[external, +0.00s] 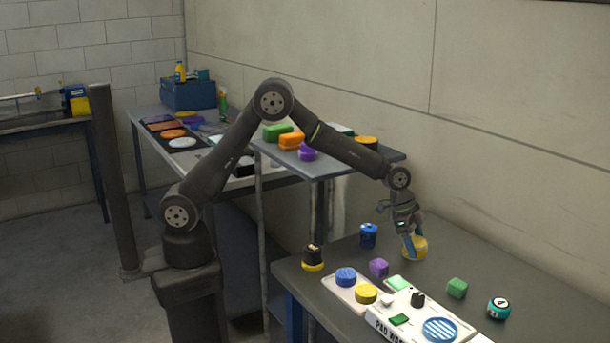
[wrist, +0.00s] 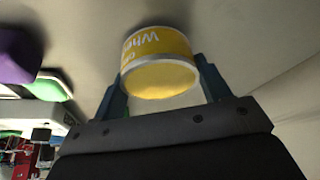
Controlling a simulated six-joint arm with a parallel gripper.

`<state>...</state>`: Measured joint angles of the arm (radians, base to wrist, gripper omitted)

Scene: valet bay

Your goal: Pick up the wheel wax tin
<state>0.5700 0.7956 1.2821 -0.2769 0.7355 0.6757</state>
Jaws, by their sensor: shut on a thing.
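The wheel wax tin (external: 416,248) is a short yellow cylinder near the back of the grey table at right. In the wrist view the tin (wrist: 159,62) shows a yellow label with part of the word "Wheel" upside down, and a pale rim. My gripper (external: 411,240) is at the tin, with its blue fingers on either side. The wrist view shows my gripper (wrist: 160,85) shut on the tin, one finger against each side. I cannot tell whether the tin touches the table.
A blue can (external: 368,235) and a purple block (external: 379,267) stand left of the tin. A green block (external: 457,288) and a teal-black round item (external: 498,307) are to the right. A white board (external: 381,325) with pads lies in front. A yellow-black item (external: 313,257) is at the left edge.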

